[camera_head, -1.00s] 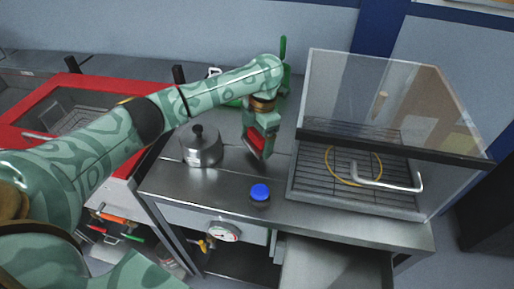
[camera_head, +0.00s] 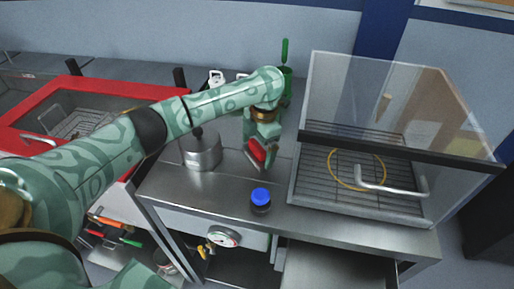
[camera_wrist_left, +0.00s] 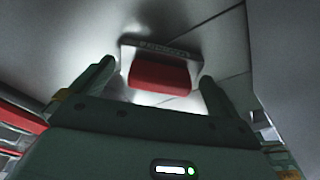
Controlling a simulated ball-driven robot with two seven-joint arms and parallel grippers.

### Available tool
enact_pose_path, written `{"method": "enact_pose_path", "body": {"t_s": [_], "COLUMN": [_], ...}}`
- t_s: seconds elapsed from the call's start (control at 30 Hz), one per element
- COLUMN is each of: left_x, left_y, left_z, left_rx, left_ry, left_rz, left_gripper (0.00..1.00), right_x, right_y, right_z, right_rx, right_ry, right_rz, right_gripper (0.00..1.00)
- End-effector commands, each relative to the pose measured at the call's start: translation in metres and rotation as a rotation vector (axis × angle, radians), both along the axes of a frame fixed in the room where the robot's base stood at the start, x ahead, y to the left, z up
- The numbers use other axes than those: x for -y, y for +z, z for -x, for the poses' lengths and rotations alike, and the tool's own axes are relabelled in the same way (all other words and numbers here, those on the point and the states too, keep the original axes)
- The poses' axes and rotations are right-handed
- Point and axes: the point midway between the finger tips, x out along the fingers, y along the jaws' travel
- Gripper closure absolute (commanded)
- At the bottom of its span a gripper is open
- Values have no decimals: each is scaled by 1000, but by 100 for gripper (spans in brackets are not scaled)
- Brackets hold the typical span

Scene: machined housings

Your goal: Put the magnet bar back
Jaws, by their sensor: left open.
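The magnet bar, a red block on a grey metal plate with lettering, shows in the left wrist view (camera_wrist_left: 160,75) between my finger tips. In the head view its red part (camera_head: 257,151) shows at my left gripper (camera_head: 255,161), over the steel counter between the pot and the clear-lidded box. My left gripper is open, with one finger on each side of the bar; in the left wrist view a gap shows beside the red block. I cannot tell whether the bar touches the counter. My right gripper is not in view.
A steel pot (camera_head: 201,153) stands just left of the gripper. A dark jar with a blue lid (camera_head: 260,198) stands in front of it. A box with a raised clear lid (camera_head: 375,100) and wire rack stands right. Green-handled tool (camera_head: 285,52) rises behind.

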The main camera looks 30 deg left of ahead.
Motion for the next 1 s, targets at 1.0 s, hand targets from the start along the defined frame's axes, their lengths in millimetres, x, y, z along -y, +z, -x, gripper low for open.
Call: {"method": "enact_pose_path", "body": {"t_s": [1.0], "left_x": [9], "left_y": [112], "left_z": [-14], "left_rx": [-1], "left_ry": [0], "left_rz": [2], "left_gripper": [0], "right_x": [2], "right_y": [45], "right_z": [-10], "right_rx": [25], "right_ry": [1], "right_rz": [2], "right_gripper": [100]}}
